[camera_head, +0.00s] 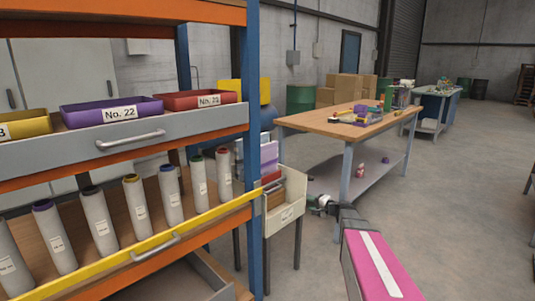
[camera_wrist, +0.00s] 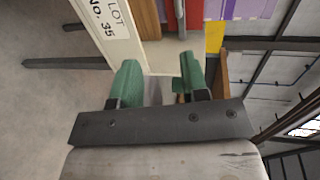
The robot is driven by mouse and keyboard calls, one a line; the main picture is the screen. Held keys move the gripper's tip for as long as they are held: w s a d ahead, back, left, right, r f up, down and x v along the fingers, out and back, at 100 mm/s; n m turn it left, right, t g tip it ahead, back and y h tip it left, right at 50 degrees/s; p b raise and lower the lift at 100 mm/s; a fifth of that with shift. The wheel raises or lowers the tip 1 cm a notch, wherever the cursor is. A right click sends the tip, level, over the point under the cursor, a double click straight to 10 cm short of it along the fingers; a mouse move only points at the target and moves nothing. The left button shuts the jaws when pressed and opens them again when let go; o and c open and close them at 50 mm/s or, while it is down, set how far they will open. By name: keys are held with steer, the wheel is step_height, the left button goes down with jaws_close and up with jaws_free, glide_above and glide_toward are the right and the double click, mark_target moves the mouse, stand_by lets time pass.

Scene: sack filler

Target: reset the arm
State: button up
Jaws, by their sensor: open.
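My gripper (camera_wrist: 157,78) has two green fingers, apart, with nothing seen between them in the wrist view. In the head view it (camera_head: 322,204) is at the far end of my pink arm, just right of a cream bin (camera_head: 286,221). In the wrist view the fingertips are close to the cream bin (camera_wrist: 146,52), which is labelled "LOT No. 35". I cannot tell whether they touch it. The bin holds upright brown, red and purple items.
A blue and orange shelf rack (camera_head: 254,150) fills the left, holding several grey cylinders and coloured trays. A wooden-topped workbench (camera_head: 300,122) with small objects stands behind the gripper. Open concrete floor (camera_head: 460,200) lies to the right.

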steer(key=s+a+f+n+g+h, duration=0.1)
steer(key=s+a+f+n+g, duration=0.3)
steer(key=s, duration=0.4)
steer(key=s+f+n+g+h, duration=0.2)
steer(key=s+h, duration=0.3)
steer(key=s, duration=0.6)
steer(key=s+d+f+n+g+h, duration=0.1)
steer(key=s+g+h, duration=0.3)
steer(key=s, duration=0.6)
steer(key=shift+s+f+n+g+h, duration=0.3)
steer(key=shift+s+f+n+h, duration=0.15)
steer(key=shift+n, duration=0.45)
steer(key=shift+d, duration=0.15)
